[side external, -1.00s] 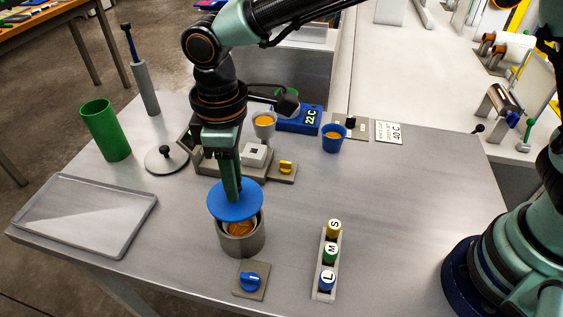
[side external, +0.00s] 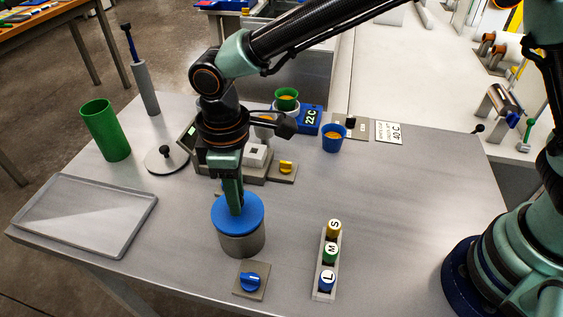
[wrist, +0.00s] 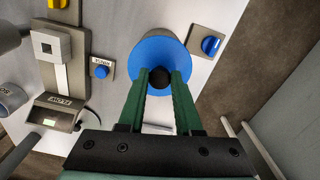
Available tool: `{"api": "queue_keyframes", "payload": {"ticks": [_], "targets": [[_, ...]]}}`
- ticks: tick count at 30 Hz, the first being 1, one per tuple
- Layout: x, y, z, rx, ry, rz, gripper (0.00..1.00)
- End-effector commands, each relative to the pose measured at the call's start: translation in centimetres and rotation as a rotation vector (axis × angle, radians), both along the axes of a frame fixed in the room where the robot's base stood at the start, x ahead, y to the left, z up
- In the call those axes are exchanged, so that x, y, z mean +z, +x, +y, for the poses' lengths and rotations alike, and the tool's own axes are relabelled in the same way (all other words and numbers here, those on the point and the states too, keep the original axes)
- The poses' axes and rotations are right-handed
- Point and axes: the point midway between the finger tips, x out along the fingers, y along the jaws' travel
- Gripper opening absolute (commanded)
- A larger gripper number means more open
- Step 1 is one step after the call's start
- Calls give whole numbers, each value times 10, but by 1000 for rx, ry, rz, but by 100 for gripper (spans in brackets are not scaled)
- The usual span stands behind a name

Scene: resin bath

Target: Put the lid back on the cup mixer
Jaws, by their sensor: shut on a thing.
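The blue lid (side external: 237,212) rests on top of the grey cup mixer (side external: 241,243) and covers its opening, so the cup inside is hidden. It looks about level. My gripper (side external: 235,207) points down at the lid's middle. In the wrist view my gripper (wrist: 161,80) has its green fingers on either side of the dark knob (wrist: 160,78) of the blue lid (wrist: 158,54), shut on it. The mixer's blue dial (side external: 250,281) sits on a small plate in front; it also shows in the wrist view (wrist: 211,46).
A rack of S, M and L weights (side external: 325,283) stands right of the mixer. A grey tray (side external: 60,245) lies left. A blue cup (side external: 333,143) stands back right. The right tabletop is mostly clear.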

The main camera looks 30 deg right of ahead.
Motion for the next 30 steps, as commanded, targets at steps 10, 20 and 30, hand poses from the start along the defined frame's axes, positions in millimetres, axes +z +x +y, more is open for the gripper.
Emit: {"api": "queue_keyframes", "payload": {"ticks": [10,20,30], "targets": [[0,0,0,0,0,0,63],[26,1,1,0,4,-4,63],[97,1,1,0,3,-3,63]]}}
